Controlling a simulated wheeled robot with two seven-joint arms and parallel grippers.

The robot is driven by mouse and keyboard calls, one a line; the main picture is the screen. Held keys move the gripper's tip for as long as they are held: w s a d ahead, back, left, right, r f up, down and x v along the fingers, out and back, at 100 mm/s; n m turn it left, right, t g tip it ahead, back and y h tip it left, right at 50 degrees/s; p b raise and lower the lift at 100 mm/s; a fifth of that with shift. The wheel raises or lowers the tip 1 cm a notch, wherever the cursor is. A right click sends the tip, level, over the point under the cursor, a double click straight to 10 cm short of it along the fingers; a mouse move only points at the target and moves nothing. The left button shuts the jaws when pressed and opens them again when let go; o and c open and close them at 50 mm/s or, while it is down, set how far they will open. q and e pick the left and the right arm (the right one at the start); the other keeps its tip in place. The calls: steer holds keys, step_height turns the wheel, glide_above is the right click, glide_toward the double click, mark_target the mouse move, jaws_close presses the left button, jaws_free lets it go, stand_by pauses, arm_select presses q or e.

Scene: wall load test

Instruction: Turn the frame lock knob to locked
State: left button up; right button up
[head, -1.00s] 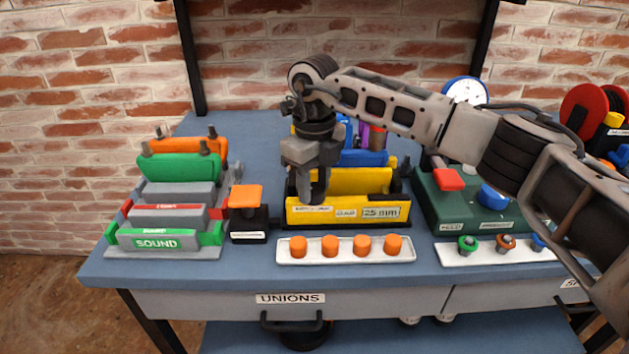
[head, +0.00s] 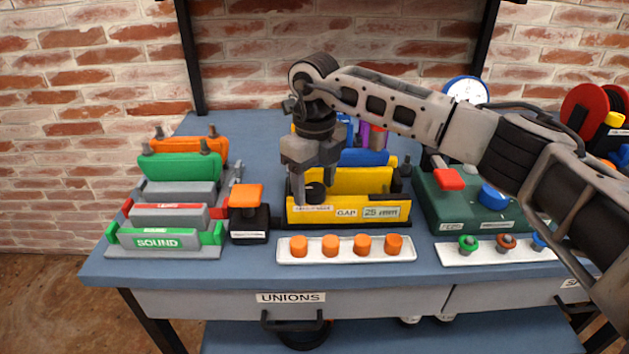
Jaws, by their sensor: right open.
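The yellow frame (head: 377,213) stands mid-bench, with "GAP" and "25 mm" labels on its front. A black round knob (head: 315,192) shows at the frame's upper left, above a small label too fine to read. I take it for the frame lock knob; its setting cannot be read. My right gripper (head: 314,188) points down at it, open. One finger shows left of the knob; the other looks higher and to the right. I cannot tell whether either touches it. My left gripper is out of view.
A white strip with several orange caps (head: 331,247) lies in front of the frame. A black block with an orange top (head: 246,194) stands close on the left. A green box with a red lever (head: 448,179) stands on the right.

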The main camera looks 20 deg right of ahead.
mark_target(315, 188)
step_height(315, 188, up, 16)
stand_by(0.5)
steer(key=shift+s+f, duration=0.1)
